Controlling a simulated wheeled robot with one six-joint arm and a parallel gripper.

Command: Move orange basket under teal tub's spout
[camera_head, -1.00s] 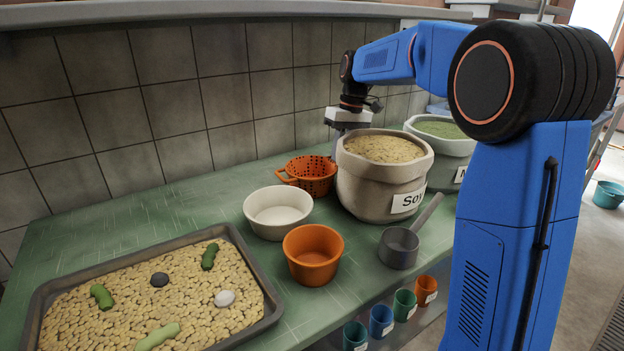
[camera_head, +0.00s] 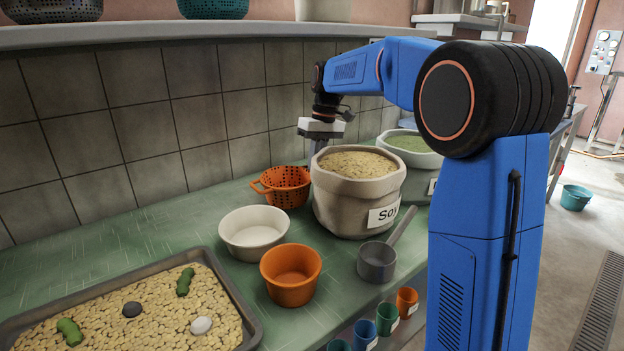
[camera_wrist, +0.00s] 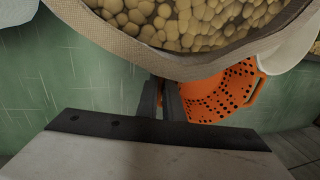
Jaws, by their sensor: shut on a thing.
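The orange basket (camera_head: 288,188), perforated and with loop handles, is at the back of the green counter, left of the soybean sack. In the wrist view, the basket (camera_wrist: 222,92) is right of the fingers, partly covered by the sack's rim. My gripper (camera_wrist: 163,100) is shut on the basket's near edge; the exact contact is partly hidden. In the head view, my gripper (camera_head: 318,160) points down behind the sack, its tips hidden. I cannot tell whether the basket touches the counter. No teal tub with a spout can be made out.
The soybean sack (camera_head: 357,190) stands close beside the gripper. A white bowl (camera_head: 253,240), an orange bowl (camera_head: 291,285) and a grey scoop (camera_head: 377,262) stand in front. A bean tray (camera_head: 250,315) is at left. A tiled wall (camera_head: 150,135) rises behind. A teal bucket (camera_head: 575,197) stands on the floor.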

